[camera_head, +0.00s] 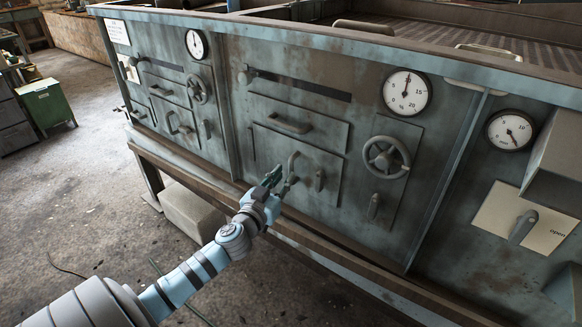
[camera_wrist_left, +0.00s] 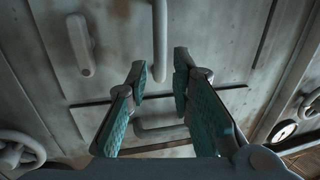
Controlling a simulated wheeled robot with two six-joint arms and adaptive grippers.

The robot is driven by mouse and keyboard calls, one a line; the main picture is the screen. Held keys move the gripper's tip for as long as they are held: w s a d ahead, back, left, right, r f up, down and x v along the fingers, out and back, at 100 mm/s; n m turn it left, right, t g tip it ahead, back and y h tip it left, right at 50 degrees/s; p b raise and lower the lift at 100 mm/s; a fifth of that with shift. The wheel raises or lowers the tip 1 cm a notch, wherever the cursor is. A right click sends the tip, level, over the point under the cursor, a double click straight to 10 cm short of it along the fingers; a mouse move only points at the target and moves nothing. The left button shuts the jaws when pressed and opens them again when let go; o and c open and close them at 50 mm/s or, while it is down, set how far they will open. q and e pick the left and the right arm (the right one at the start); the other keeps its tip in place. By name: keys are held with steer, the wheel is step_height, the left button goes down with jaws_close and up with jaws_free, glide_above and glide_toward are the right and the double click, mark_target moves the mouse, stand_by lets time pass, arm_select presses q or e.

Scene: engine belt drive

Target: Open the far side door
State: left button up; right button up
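A grey metal door (camera_head: 265,152) sits closed in the middle panel of the machine. It bears a curved bar handle (camera_head: 292,165) and a short lever (camera_head: 319,180) to its right. In the left wrist view the bar handle (camera_wrist_left: 160,38) stands upright, with the lever (camera_wrist_left: 80,45) to its left. My left gripper (camera_head: 276,178) is at the bar handle. It is open, and its teal-padded fingers (camera_wrist_left: 159,72) lie on either side of the handle's line; I cannot tell whether they touch it. A similar closed door (camera_head: 180,122) is in the panel farther left. My right gripper is not in view.
A drawer (camera_head: 290,123) is above the door, a handwheel (camera_head: 386,157) to its right, and gauges (camera_head: 406,93) above. A ledge (camera_head: 305,238) runs along the machine's foot. A green cabinet (camera_head: 46,103) stands far left. The floor (camera_head: 70,215) in front is mostly clear.

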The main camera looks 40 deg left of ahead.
mark_target(290, 169)
arm_select(q)
steer(key=x, duration=0.4)
steer(key=shift+w+a, duration=0.1)
steer(key=shift+w, duration=0.2)
steer(key=shift+w+p, duration=0.3)
steer(key=shift+w, duration=0.05)
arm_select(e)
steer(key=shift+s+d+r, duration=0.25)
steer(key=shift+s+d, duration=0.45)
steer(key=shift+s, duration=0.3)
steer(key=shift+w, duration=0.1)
